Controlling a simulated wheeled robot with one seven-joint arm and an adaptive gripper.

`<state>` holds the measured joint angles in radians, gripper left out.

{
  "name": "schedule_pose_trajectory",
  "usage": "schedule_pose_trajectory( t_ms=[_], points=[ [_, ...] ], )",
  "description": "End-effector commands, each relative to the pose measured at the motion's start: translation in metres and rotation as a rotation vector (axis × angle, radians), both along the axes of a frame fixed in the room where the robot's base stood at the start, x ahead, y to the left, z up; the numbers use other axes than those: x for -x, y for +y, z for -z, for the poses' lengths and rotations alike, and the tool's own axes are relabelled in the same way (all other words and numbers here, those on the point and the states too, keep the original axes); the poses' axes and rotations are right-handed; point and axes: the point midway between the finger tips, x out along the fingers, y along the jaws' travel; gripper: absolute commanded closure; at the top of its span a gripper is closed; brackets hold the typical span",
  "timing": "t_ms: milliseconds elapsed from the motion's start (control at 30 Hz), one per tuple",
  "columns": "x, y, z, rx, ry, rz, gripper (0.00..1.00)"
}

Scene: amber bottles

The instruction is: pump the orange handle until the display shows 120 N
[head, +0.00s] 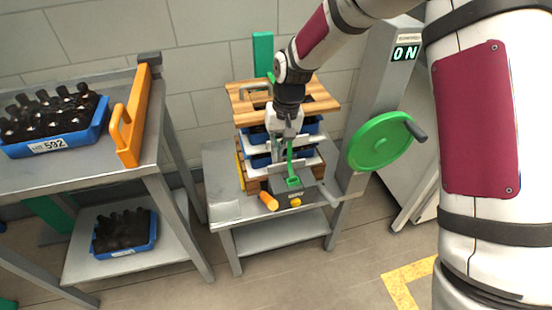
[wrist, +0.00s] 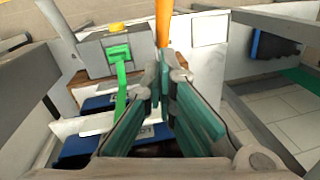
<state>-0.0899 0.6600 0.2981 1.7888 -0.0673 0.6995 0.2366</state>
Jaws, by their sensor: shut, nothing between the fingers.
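The orange handle (head: 268,201) sticks out at the front of the press, left of a grey box (head: 310,197). It also shows at the top of the wrist view (wrist: 164,22). The display (head: 405,53) on the grey column reads 0 N. My gripper (head: 287,138) is over the press, in front of its wooden top plate. In the wrist view its green-padded fingers (wrist: 164,80) are shut and empty. Their tips line up with the lower end of the orange handle; I cannot tell whether they touch it.
A green lever (wrist: 120,70) and a yellow button (wrist: 116,28) are on the grey box. Blue crates sit between the press plates. A green handwheel (head: 380,142) stands at right. At left, a bench holds a blue crate of amber bottles (head: 50,118) and an orange rail (head: 133,120).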

Motion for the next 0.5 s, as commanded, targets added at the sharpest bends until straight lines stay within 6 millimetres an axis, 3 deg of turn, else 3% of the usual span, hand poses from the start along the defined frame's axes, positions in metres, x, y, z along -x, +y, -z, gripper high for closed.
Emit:
schedule_pose_trajectory(
  t_ms=[400,500],
  points=[
    [0.004,0.011,0.082,0.001,0.004,-0.001,1.0],
    [0.015,0.011,0.091,0.002,0.004,-0.002,1.0]
  ],
)
